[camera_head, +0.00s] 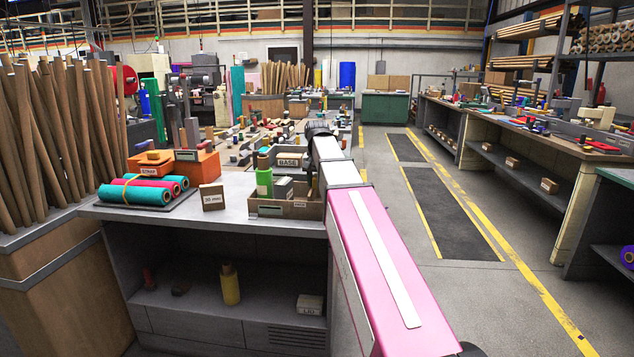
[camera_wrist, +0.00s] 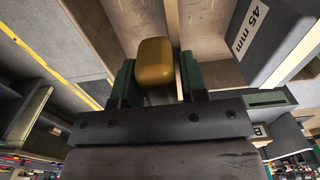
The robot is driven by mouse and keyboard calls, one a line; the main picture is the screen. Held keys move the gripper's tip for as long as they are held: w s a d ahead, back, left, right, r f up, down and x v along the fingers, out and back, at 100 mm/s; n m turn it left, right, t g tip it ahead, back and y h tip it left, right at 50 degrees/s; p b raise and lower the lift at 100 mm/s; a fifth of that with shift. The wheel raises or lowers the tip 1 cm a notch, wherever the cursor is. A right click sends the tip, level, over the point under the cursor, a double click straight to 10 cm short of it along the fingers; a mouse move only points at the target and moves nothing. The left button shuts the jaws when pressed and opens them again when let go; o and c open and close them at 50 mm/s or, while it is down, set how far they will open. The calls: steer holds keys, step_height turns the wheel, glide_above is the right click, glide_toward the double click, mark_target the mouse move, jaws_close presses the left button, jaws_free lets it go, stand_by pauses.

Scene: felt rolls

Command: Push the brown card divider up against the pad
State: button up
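My gripper (camera_wrist: 156,66) shows in the wrist view with its two green fingers apart, one on each side of a mustard-brown rounded block (camera_wrist: 155,62). I cannot tell whether the fingers press on it. A thin brown upright strip (camera_wrist: 172,18), perhaps the card divider, runs just beyond the block. A grey block labelled 45 mm (camera_wrist: 265,38) stands to the right; it may be the pad. In the head view the brown tray (camera_head: 285,209) sits at the bench's right end, and my pink arm reaches over its right side, hiding part of it.
A green bottle (camera_head: 264,181) and a BASE box (camera_head: 289,160) stand at the tray.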

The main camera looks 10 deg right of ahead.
jaws_close()
steer(key=a, duration=0.1)
steer(key=w+a, duration=0.1)
steer(key=a, duration=0.2)
steer(key=shift+w+a, duration=0.2)
steer(key=shift+w, duration=0.05)
steer(key=shift+o, duration=2.1)
jaws_free()
steer(key=shift+r, duration=0.1)
step_height(320, 180, up, 11)
steer(key=shift+f, duration=0.2)
